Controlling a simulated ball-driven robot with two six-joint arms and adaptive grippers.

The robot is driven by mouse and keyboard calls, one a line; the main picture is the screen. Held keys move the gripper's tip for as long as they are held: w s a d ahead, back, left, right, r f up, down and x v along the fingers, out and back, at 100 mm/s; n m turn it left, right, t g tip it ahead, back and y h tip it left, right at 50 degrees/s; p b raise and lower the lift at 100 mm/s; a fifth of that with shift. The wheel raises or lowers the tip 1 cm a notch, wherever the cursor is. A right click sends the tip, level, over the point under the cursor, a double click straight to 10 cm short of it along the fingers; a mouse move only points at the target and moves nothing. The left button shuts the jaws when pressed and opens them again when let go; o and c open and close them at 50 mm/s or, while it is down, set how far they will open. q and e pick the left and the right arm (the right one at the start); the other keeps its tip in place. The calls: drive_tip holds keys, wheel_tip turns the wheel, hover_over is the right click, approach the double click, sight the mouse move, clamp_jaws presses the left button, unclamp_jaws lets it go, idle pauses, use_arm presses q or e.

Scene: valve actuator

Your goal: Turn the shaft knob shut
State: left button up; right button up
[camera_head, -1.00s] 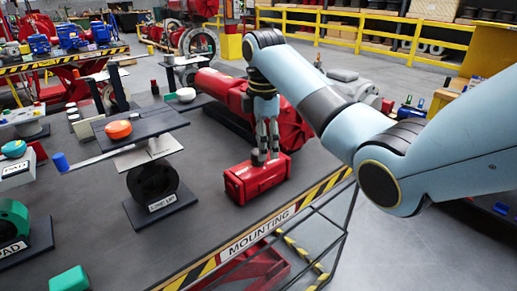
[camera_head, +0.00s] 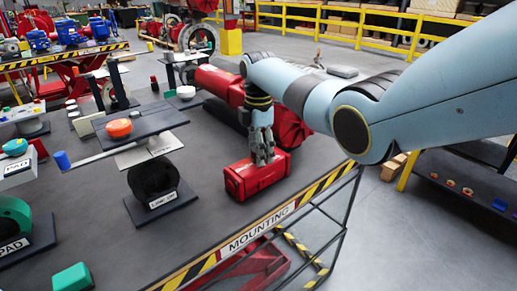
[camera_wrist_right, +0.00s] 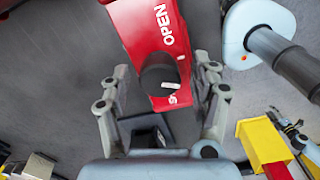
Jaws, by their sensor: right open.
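A red box-shaped actuator (camera_head: 257,180) sits near the table's front edge in the head view. In the right wrist view its red top (camera_wrist_right: 140,22) carries the white word OPEN and another label, mostly hidden. A dark round shaft knob (camera_wrist_right: 155,78) with a white mark (camera_wrist_right: 168,85) shows there on the red top. My right gripper (camera_head: 263,160) points down over the actuator. In the right wrist view its fingers (camera_wrist_right: 163,68) are open, one on each side of the knob; I cannot tell whether they touch it. The knob is hidden in the head view. My left gripper is not in view.
A large red cylinder (camera_head: 218,84) lies behind the actuator. To the left stand a black ring stand (camera_head: 153,180) and a plate with an orange knob (camera_head: 119,128). A striped MOUNTING edge (camera_head: 250,235) borders the table in front. Bare table lies left of the actuator.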

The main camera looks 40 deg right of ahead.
drive_tip(key=c, duration=1.2)
